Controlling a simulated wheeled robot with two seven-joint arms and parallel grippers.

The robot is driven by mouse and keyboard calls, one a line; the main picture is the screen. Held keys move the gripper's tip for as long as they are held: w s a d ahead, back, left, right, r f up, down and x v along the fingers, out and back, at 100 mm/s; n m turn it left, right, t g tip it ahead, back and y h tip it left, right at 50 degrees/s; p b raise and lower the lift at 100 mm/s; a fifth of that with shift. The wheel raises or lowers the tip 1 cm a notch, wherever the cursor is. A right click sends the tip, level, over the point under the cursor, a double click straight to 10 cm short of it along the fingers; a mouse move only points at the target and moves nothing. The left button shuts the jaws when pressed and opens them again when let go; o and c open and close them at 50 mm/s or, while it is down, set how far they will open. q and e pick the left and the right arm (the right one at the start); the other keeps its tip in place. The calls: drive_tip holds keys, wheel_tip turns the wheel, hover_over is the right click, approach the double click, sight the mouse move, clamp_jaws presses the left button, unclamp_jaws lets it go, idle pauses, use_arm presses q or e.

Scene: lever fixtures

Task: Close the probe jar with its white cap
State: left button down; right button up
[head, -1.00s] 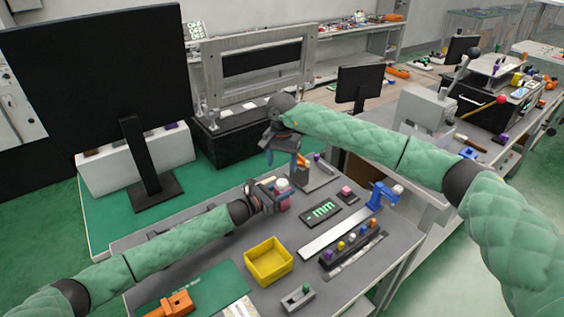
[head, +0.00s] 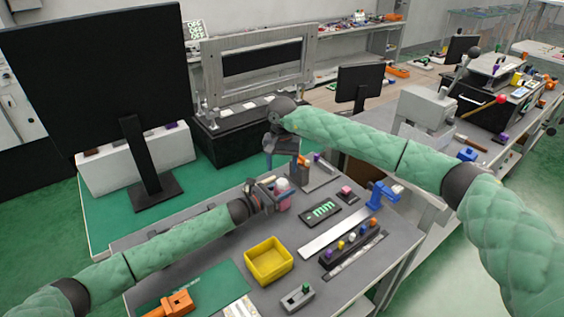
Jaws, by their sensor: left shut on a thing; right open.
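The probe jar (head: 285,203) is a small pinkish jar on the grey bench, with a pale round top (head: 282,184). At this size I cannot tell whether that top is the white cap or how it sits. My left gripper (head: 272,193) is shut on the jar from its left side and hides part of it. My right gripper (head: 269,158) is open and points down, above and behind the jar, a little to its left. It is apart from the jar, and nothing shows in it.
A yellow bin (head: 268,262) stands in front of the jar. Right of the jar are a black plate with green marks (head: 320,211), a small pink piece (head: 345,191), a blue fixture (head: 380,195) and a dark rack of coloured knobs (head: 352,243).

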sight(282, 182)
wheel_tip(282, 182, down, 7)
drive_tip(key=shift+r, duration=0.15)
idle(0.4)
drive_tip(key=c, duration=1.1)
